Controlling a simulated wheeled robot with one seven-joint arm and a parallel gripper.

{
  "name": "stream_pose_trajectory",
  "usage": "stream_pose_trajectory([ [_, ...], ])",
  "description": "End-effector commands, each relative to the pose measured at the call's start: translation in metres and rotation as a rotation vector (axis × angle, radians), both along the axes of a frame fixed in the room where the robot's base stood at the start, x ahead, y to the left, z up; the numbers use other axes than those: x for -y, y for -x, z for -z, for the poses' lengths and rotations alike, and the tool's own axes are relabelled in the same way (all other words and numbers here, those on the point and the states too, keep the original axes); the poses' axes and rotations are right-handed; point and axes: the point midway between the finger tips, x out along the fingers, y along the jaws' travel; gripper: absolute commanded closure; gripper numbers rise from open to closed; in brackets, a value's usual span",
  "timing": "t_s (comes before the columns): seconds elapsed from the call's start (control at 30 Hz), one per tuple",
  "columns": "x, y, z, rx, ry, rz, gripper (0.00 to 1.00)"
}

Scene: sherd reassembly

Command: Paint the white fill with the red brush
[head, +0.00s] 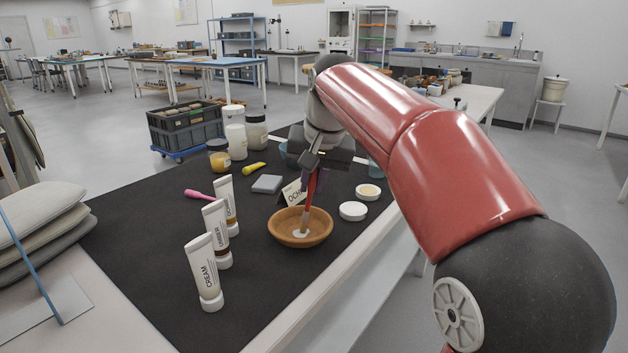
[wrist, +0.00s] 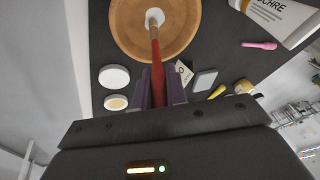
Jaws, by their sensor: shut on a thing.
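The red brush (head: 311,190) is held upright with its tip down over the terracotta bowl (head: 275,229). The white fill (head: 299,233) is a small pale patch inside the bowl, under the brush tip. In the wrist view the red brush (wrist: 158,75) runs from between the fingers to the white fill (wrist: 155,16) in the bowl (wrist: 127,35). The tip seems to meet the patch; I cannot tell whether it touches. My gripper (wrist: 160,92) is shut on the brush handle.
Tubes labelled cream (head: 204,272), umber (head: 217,235) and ochre (head: 226,203) stand left of the bowl. A white lid (head: 352,211) and an open jar (head: 368,191) lie to its right.

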Motion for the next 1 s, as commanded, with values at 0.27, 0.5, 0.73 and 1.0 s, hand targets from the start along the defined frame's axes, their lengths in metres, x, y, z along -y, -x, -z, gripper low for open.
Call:
stream_pose_trajectory([
  [0.27,-0.006,0.012,0.001,-0.001,0.001,-0.002,1.00],
  [0.5,-0.003,0.006,0.000,-0.003,0.001,0.000,1.00],
  [0.73,0.002,-0.004,0.000,-0.002,0.001,0.000,1.00],
  [1.0,-0.002,-0.002,0.001,-0.001,0.000,-0.001,1.00],
])
